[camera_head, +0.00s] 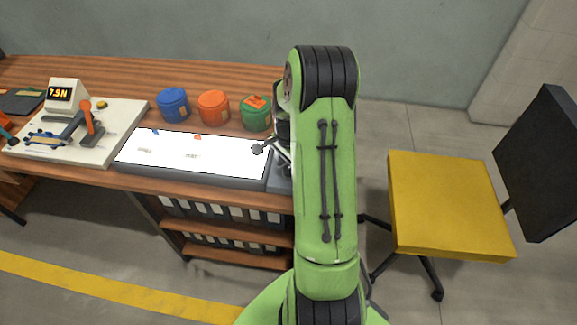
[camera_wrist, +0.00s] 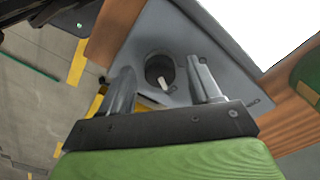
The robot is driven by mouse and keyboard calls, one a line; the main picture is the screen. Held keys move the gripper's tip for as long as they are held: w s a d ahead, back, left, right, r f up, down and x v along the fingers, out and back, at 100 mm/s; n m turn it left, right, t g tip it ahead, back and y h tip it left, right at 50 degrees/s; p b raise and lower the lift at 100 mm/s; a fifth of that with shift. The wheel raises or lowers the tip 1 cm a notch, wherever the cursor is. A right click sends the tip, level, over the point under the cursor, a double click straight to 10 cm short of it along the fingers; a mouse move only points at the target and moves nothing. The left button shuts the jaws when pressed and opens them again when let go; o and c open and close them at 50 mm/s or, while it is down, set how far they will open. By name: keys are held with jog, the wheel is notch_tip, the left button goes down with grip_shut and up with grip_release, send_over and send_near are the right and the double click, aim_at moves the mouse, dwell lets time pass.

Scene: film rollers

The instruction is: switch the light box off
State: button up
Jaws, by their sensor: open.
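The light box (camera_head: 190,176) lies along the front of the wooden bench, and its top panel glows bright white. In the wrist view, the grey end of the light box (camera_wrist: 165,35) carries a dark round control (camera_wrist: 158,66) with a pale mark on it. My gripper (camera_wrist: 160,70) is open, with one finger on each side of the round control in the picture. I cannot tell whether the fingers touch it or how high above it they are. In the head view my green arm hides the control and most of the gripper.
Blue (camera_head: 173,104), orange (camera_head: 213,107) and green (camera_head: 256,113) jars stand behind the light box. A white device with a display (camera_head: 62,95) is at the left. A yellow chair (camera_head: 445,200) stands right of the bench. Small pieces lie on the lit panel.

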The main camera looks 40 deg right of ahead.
jog(key=c, duration=1)
jog(key=shift+c, duration=0.2)
jog(key=shift+n, duration=0.3)
jog(key=n, duration=0.5)
jog(key=shift+n, duration=0.3)
jog(key=n, duration=0.5)
jog(key=shift+n, duration=0.3)
jog(key=o, duration=1)
